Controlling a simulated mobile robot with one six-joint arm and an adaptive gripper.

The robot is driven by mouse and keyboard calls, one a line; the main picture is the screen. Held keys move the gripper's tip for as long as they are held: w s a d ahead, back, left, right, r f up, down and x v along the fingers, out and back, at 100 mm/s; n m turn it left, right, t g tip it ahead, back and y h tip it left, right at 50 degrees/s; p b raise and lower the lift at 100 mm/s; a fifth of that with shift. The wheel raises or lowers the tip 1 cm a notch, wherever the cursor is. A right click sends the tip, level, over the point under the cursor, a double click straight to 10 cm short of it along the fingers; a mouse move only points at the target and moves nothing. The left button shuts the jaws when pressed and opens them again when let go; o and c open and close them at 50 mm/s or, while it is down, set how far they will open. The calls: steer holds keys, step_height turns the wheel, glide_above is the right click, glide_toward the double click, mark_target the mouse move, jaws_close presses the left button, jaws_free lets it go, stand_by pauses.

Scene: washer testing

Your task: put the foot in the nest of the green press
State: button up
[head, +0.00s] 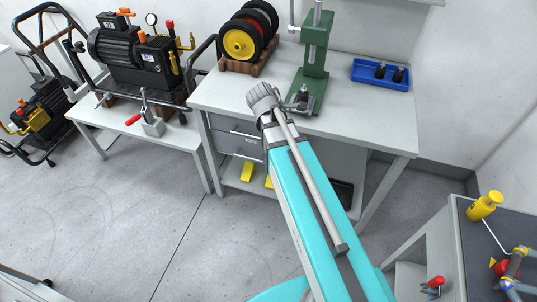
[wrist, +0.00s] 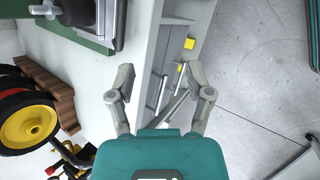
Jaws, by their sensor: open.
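Two black feet with metal studs, one at the left (head: 381,70) and one at the right (head: 398,74), stand in a blue tray (head: 369,82) at the back right of the bench. The green press (head: 311,62) stands left of the tray. Its grey nest area (head: 300,99) is at the front of its base, partly behind my arm; I cannot see a foot in it. The press base also shows at the top left of the wrist view (wrist: 92,42). My gripper (wrist: 155,78) is open and empty by the bench's front edge; its fingers are not clear in the head view.
Black wheels with yellow hubs (head: 240,42) sit on a wooden rack left of the press. The bench top (head: 375,118) is clear at the front right.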

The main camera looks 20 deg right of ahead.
steer(key=s+a+f+m+g+y, duration=0.3)
steer(key=s+a+m+y, duration=0.3)
steer(key=s+a+m, duration=0.3)
steer(key=s+m, duration=0.2)
steer(key=m, duration=0.2)
steer(key=shift+s+f, duration=0.25)
steer(key=shift+a, duration=0.1)
stand_by(0.6)
